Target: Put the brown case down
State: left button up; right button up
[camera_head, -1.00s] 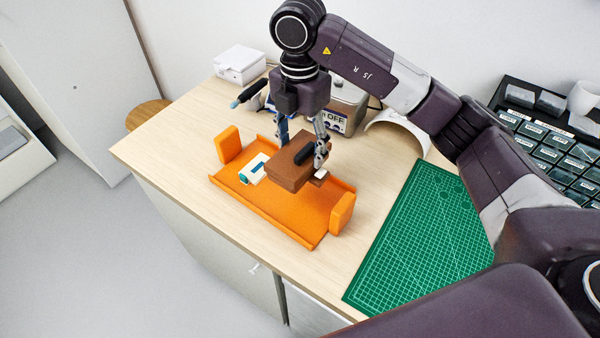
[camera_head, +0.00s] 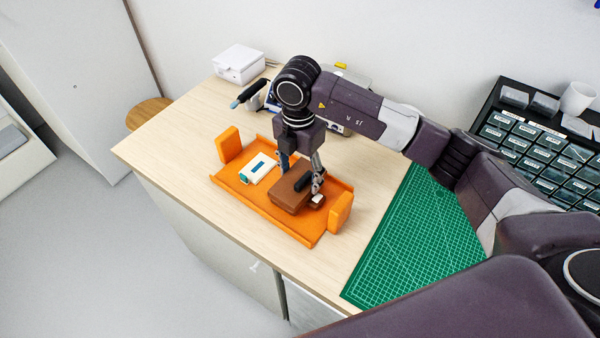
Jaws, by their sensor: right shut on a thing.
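The brown case (camera_head: 286,196) is a box with a dark handle-like piece (camera_head: 303,182) on top. It is at the right half of the orange tray (camera_head: 250,206), low over the tray floor or resting on it; I cannot tell which. My right gripper (camera_head: 301,184) comes down from above and is shut on the case. Its fingers cover part of the case's far side. A small brown piece with a white top (camera_head: 316,201) shows beside the right fingertip. My left gripper does not show.
A white and teal box (camera_head: 258,168) lies in the tray's left half. Orange end blocks (camera_head: 228,144) and (camera_head: 340,212) stand at the tray's ends. A green cutting mat (camera_head: 415,245) lies to the right. A white box (camera_head: 240,64) and a black drawer rack (camera_head: 540,150) stand behind.

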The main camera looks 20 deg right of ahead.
jog(key=o, duration=2)
jog(key=shift+f, duration=0.1)
jog(key=shift+c, duration=0.2)
jog(key=shift+r, duration=0.6)
notch_tip(320, 180, up, 11)
jog(key=b, duration=0.2)
jog(key=shift+b, duration=0.35)
jog(key=shift+a, duration=0.1)
